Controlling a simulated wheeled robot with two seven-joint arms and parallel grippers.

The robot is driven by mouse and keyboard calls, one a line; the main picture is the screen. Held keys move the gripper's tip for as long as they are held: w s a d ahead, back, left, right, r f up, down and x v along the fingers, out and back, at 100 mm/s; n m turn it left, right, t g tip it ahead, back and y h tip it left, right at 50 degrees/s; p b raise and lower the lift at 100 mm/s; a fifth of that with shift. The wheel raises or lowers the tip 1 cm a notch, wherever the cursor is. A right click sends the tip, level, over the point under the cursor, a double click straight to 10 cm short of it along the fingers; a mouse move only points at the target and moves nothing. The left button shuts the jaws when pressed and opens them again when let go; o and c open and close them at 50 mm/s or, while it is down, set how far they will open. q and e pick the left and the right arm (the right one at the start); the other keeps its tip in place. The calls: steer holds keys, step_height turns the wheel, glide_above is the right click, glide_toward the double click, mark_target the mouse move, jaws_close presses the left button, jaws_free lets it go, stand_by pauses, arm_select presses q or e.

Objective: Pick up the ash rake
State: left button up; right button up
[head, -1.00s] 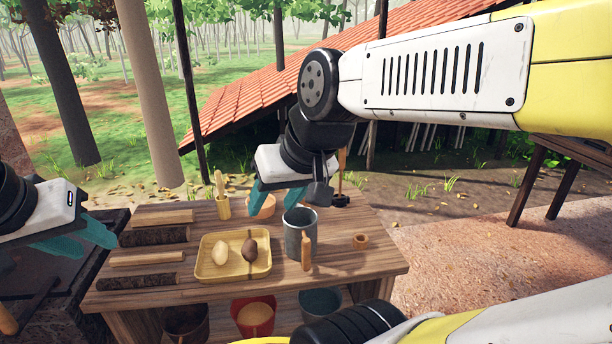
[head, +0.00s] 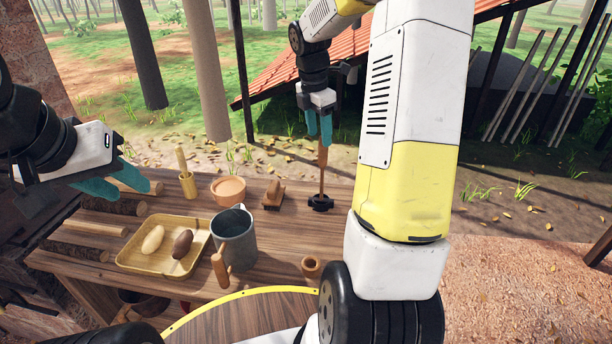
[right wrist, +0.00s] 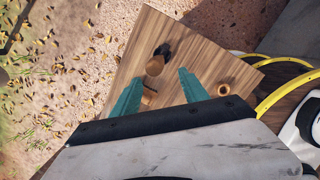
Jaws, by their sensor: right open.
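The ash rake (head: 322,178) stands upright at the table's back right, its wooden handle up and its dark head on the tabletop. My right gripper (head: 319,136) is open and points down over the handle's top. In the right wrist view, the ash rake (right wrist: 155,65) is seen nearly end-on, just beyond the tips of my right gripper (right wrist: 160,78) and between their lines. I cannot tell whether the fingers touch it. My left gripper (head: 135,196) is at the left, with its two fingers apart and nothing seen between them.
The wooden table (head: 275,250) holds a brush (head: 273,195), a terracotta bowl (head: 228,190), a metal mug (head: 235,240), a small wooden cup (head: 311,266) and a yellow tray (head: 135,262). Tabletop around the rake is mostly free; the brush is nearest.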

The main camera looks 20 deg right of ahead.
mark_target(322, 168)
steer(key=shift+w+d+f+n, duration=0.2)
steer(key=shift+w+f+n, duration=0.05)
steer(key=shift+f, duration=0.15)
steer(key=shift+w+d+f+n, duration=0.15)
steer(key=shift+w+f+n, duration=0.1)
steer(key=shift+f, duration=0.15)
steer(key=f, duration=0.5)
steer(key=d+f, duration=0.1)
steer(key=f, duration=0.1)
steer(key=shift+w+d+f, duration=0.1)
steer(key=shift+f, duration=0.1)
jaws_close()
